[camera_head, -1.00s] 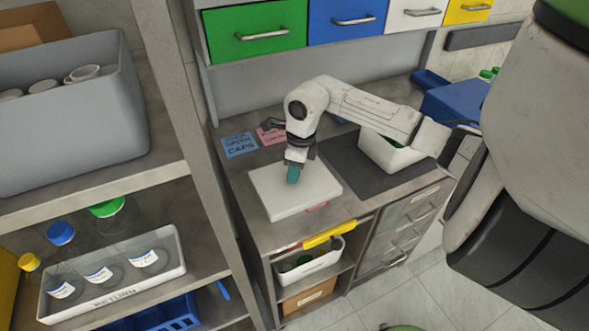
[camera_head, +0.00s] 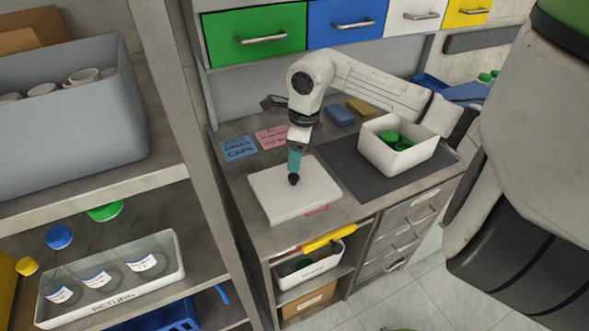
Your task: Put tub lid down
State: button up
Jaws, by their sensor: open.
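The tub lid (camera_head: 270,195) is a flat white slab lying on the left part of the grey bench. My gripper (camera_head: 294,179) points down at the upper middle of the lid and is open. I cannot tell whether its tips touch the lid or are just above it; the gap between the fingers does not show. A white open tub (camera_head: 397,164) with green caps (camera_head: 394,139) inside stands to the right, on a dark mat (camera_head: 350,178).
Blue (camera_head: 239,148) and pink (camera_head: 271,138) notes lie behind the lid. A blue block (camera_head: 341,115) and a yellow block (camera_head: 361,107) lie behind the tub. Coloured drawers (camera_head: 254,38) hang above the bench. A shelf post (camera_head: 182,100) stands at the left.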

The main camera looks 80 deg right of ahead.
jog(key=r, duration=0.4)
jog(key=r+b, duration=0.1)
jog(key=r, duration=0.1)
jog(key=shift+s, duration=0.35)
jog(key=shift+f, duration=0.1)
